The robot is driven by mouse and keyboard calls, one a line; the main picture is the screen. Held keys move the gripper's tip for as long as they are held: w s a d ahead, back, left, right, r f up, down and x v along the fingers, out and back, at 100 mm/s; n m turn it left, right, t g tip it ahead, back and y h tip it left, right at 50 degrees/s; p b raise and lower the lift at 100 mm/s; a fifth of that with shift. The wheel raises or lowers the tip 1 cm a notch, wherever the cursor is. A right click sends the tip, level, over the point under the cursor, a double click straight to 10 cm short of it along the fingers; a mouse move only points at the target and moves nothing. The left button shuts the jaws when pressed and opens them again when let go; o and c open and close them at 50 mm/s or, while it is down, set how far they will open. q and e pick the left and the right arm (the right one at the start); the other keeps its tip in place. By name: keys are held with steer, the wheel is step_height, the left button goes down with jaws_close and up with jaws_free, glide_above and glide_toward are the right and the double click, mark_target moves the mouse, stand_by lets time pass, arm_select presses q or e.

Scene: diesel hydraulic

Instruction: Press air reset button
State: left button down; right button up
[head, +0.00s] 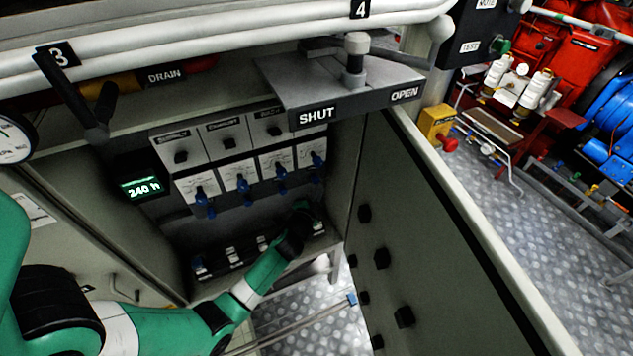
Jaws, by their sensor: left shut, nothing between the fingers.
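My left arm, green and white, reaches from the lower left into the open grey cabinet (345,190). My left gripper (308,214) is shut with nothing between its fingers. It is at the right end of the cabinet's lower row of small controls (235,255). The gripper and wrist cover part of this row, and its labels are too small to read. I cannot tell which control is the air reset button, or whether the fingertips touch one. My right gripper is out of view.
Several blue-handled valves (242,183) sit above the lower row. A lit display (141,187) is at the left. The SHUT/OPEN lever plate (340,85) juts out above. The open cabinet door (440,240) bounds the right side. A yellow box with a red button (438,128) stands beyond.

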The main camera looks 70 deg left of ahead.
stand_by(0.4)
arm_select(q)
steer(key=shift+a, duration=0.45)
steer(key=shift+a, duration=0.5)
stand_by(0.6)
steer(key=shift+d, duration=0.9)
steer(key=shift+d, duration=0.1)
steer(key=d+b, duration=0.1)
steer(key=d, duration=0.3)
steer(key=shift+d+b, duration=0.35)
steer(key=shift+d, duration=0.05)
steer(key=shift+w, duration=0.1)
stand_by(0.5)
